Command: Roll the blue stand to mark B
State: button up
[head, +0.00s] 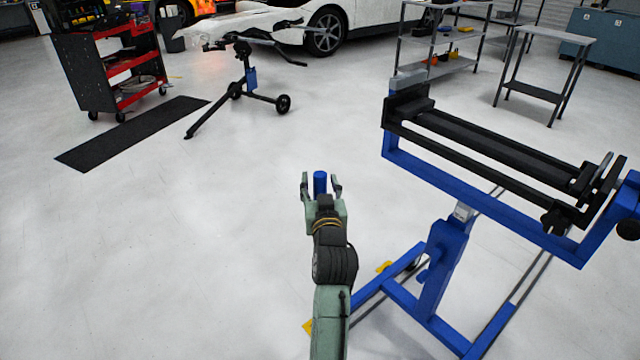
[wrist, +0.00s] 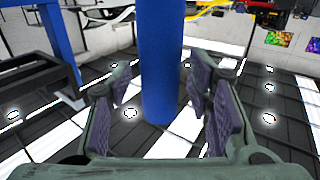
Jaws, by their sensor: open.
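The blue stand (head: 440,270) is at the right of the head view, a blue wheeled frame with a long black clamp-like top (head: 480,140). Part of its blue frame and black top seems to show at the left of the wrist view (wrist: 62,50). My gripper (head: 320,187) is open, its fingers on either side of an upright blue bar (wrist: 162,65). The bar's top also shows in the head view (head: 320,180). I see gaps beside the bar; its join to the stand is hidden. I cannot make out a letter B on the floor.
A black tripod stand (head: 245,75), black mat (head: 130,133), red tool cart (head: 115,65), white car (head: 290,25) and grey shelves (head: 440,40) stand farther back.

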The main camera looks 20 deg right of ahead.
grip_shut()
dwell(0.5)
